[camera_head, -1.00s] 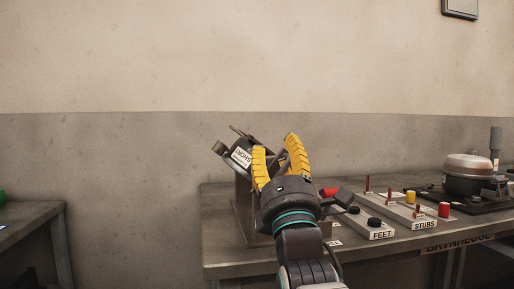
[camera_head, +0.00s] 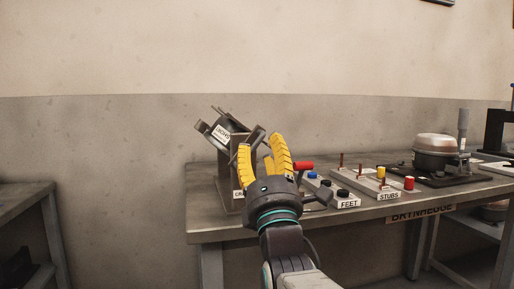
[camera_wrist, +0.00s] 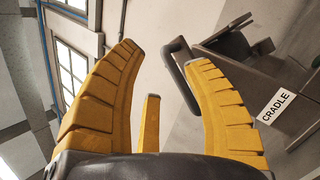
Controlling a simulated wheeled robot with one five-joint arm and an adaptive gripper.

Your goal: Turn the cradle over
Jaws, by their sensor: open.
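The cradle (camera_head: 224,131) is a dark, tilted frame with a white label, held up on a grey-brown stand (camera_head: 228,173) at the left end of the bench. My gripper (camera_head: 259,142) has yellow segmented fingers and is open and empty, in front of and to the right of the cradle. In the wrist view, a dark bent handle (camera_wrist: 180,72) shows beside the right finger, seemingly joined to the cradle. Whether finger and handle touch, I cannot tell. The stand's CRADLE label (camera_wrist: 275,107) is at the right of that view. A red-ended lever (camera_head: 303,166) shows right of my fingers.
On the bench (camera_head: 300,222) to the right are a FEET tray (camera_head: 348,203) and a STUBS tray (camera_head: 388,195) with small coloured parts. A domed compressor (camera_head: 436,150) stands beyond them. Another table (camera_head: 25,198) is at far left, with a floor gap between.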

